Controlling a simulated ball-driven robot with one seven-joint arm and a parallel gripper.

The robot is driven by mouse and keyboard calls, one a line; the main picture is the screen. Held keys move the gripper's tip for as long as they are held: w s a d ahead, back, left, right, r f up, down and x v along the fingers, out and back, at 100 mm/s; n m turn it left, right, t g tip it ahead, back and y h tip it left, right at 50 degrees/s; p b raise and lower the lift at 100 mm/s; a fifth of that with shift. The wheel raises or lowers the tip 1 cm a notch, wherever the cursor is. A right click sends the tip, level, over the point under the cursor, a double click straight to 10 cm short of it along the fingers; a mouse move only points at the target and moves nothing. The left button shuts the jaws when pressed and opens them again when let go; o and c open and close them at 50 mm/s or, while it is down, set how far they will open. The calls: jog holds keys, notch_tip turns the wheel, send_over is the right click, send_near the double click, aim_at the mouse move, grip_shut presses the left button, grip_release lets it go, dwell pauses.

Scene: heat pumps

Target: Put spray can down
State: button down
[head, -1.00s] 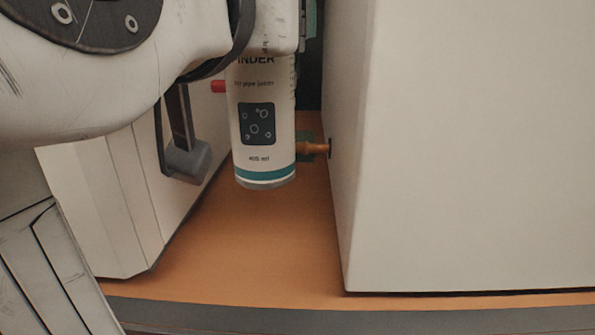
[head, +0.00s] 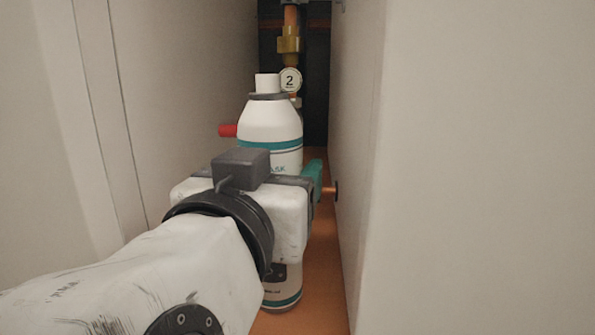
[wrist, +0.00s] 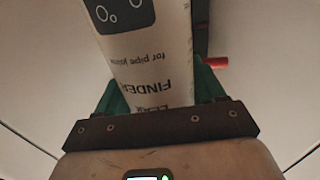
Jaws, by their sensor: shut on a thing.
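The white spray can (head: 270,122) with teal bands stands upright in my gripper (head: 292,178) in the gap between two pale cabinets. My gripper is shut around its middle, with one green finger showing on its right. In the wrist view the can's printed side (wrist: 152,55) lies between both green fingers of my gripper (wrist: 157,92). The can's base shows below my gripper in the head view, over the orange-brown surface (head: 323,262). I cannot tell whether the base touches that surface. My wrist hides part of the can.
Pale cabinet walls stand close on the left (head: 175,90) and right (head: 460,150). A red stub (head: 228,130) juts in from the left, a copper stub (head: 329,190) from the right. A copper pipe with a brass fitting (head: 289,42) and a round "2" tag (head: 290,80) are behind.

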jog(key=shift+f, duration=0.15)
jog(key=shift+c, duration=0.6)
grip_release()
jog(key=s+a+b, duration=0.2)
jog(key=s, duration=0.9)
jog(key=shift+s, duration=0.4)
jog(key=shift+a, duration=0.1)
grip_shut()
